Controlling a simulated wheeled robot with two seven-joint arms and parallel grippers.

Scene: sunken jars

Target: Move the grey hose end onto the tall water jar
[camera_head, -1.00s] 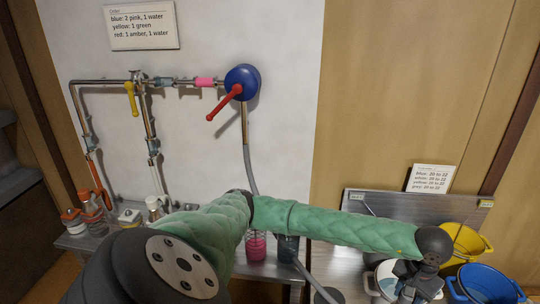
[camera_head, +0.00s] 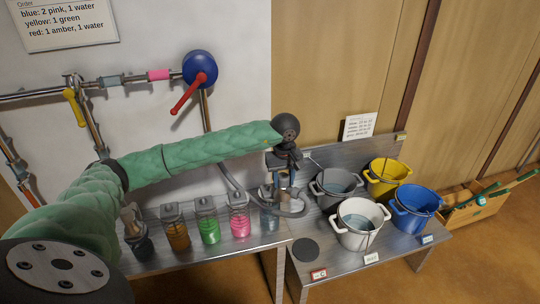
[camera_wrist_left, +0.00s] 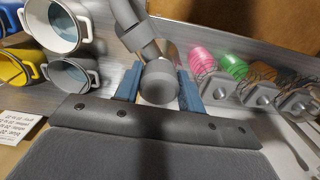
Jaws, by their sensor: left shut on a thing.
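My left gripper (camera_head: 282,183) is shut on the grey hose end (camera_wrist_left: 158,82), with blue fingers on either side of it in the left wrist view. The grey hose (camera_head: 228,178) hangs from the wall pipe and loops near the gripper. A clear jar with bluish water (camera_head: 269,221) stands at the right end of the jar row, just below and left of the gripper. Its top is partly hidden by the gripper and hose, and I cannot tell whether the hose end touches it. My right gripper is not in view.
Pink (camera_head: 240,225), green (camera_head: 209,230) and amber (camera_head: 177,236) jars stand left of the water jar. Grey (camera_head: 335,196), white (camera_head: 343,231), yellow (camera_head: 386,184) and blue (camera_head: 401,218) buckets stand on the right. My left arm crosses above the jars.

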